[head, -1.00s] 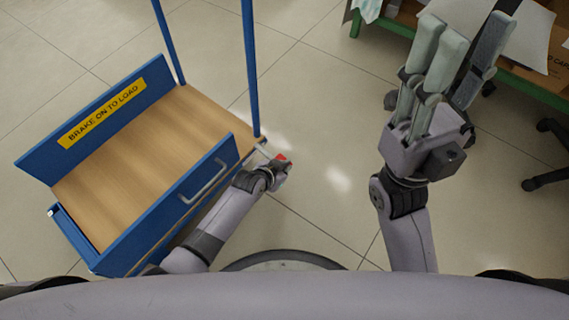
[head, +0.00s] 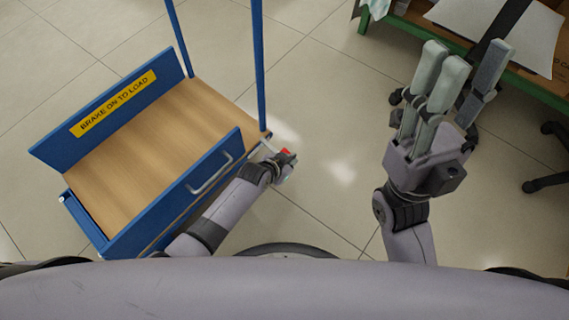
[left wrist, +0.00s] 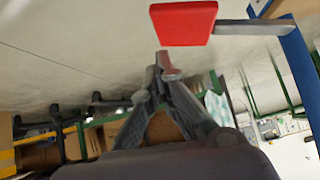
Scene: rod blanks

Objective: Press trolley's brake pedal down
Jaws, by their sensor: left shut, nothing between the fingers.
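The blue trolley (head: 133,214) with a wooden deck stands at the left in the head view. Its brake pedal (head: 286,151), a small red pad, sticks out at the trolley's right corner. In the left wrist view the red pedal (left wrist: 183,22) is large, on a grey bar joined to the blue frame. My left gripper (head: 286,170) is at the pedal, its fingers mostly hidden in the head view. In the left wrist view its closed fingertips (left wrist: 163,68) are near the pedal, apart from it in the picture. My right gripper (head: 468,62) is open and empty, raised at the right.
The trolley has blue upright posts, a grey handle (head: 210,176) and a yellow sign (head: 114,104). A green-framed bench (head: 405,22) with paper and cartons is at the upper right. Black chair legs (head: 545,184) are at the right edge. The tiled floor between is clear.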

